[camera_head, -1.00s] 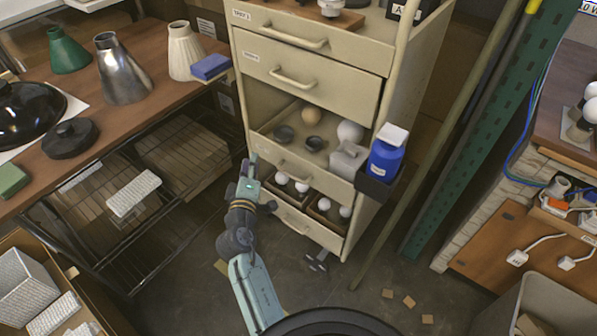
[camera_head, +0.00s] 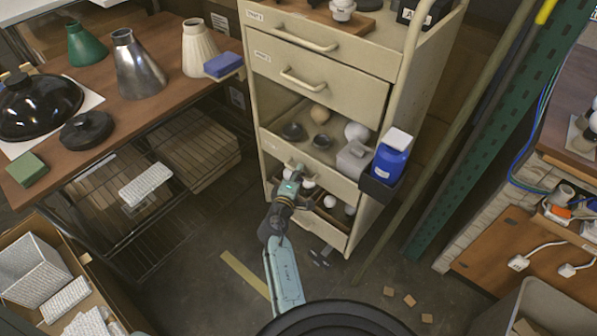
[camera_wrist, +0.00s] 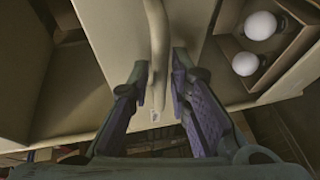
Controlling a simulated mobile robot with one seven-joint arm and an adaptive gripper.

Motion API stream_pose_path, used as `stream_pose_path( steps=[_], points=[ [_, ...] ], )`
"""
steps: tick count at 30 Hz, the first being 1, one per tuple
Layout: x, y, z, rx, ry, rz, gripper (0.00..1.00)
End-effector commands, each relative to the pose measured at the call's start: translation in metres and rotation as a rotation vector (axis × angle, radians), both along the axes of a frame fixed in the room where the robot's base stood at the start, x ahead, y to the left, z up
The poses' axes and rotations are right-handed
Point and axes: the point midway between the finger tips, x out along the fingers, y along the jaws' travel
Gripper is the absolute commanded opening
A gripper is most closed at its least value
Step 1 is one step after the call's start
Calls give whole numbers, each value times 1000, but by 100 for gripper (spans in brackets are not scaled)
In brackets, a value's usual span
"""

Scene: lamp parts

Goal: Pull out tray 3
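The cream cart (camera_head: 404,95) has stacked drawers. The third front down (camera_head: 330,178), below the open level with balls and dark cups, appears to be tray 3; its label is not readable. My gripper (camera_head: 297,172) is at that front and covers part of its handle. In the wrist view, my gripper (camera_wrist: 162,80) is open, with one finger on each side of the pale bar handle (camera_wrist: 157,35). The handle lies between the fingers, and a gap shows beside it. The tray front looks closed against the cart.
White bulbs (camera_head: 330,200) sit in boxes below the tray front; they also show in the wrist view (camera_wrist: 260,26). A wire rack (camera_head: 115,205) is at left. Floor before the cart is mostly clear.

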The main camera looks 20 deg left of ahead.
Motion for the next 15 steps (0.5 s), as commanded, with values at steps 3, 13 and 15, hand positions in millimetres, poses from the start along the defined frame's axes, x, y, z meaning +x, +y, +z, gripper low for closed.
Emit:
stream_pose_path(
  steps=[3,13,15],
  points=[
    [5,0,-1,1,0,0,18],
    [6,0,-1,1,0,0,13],
    [5,0,-1,1,0,0,8]
  ],
)
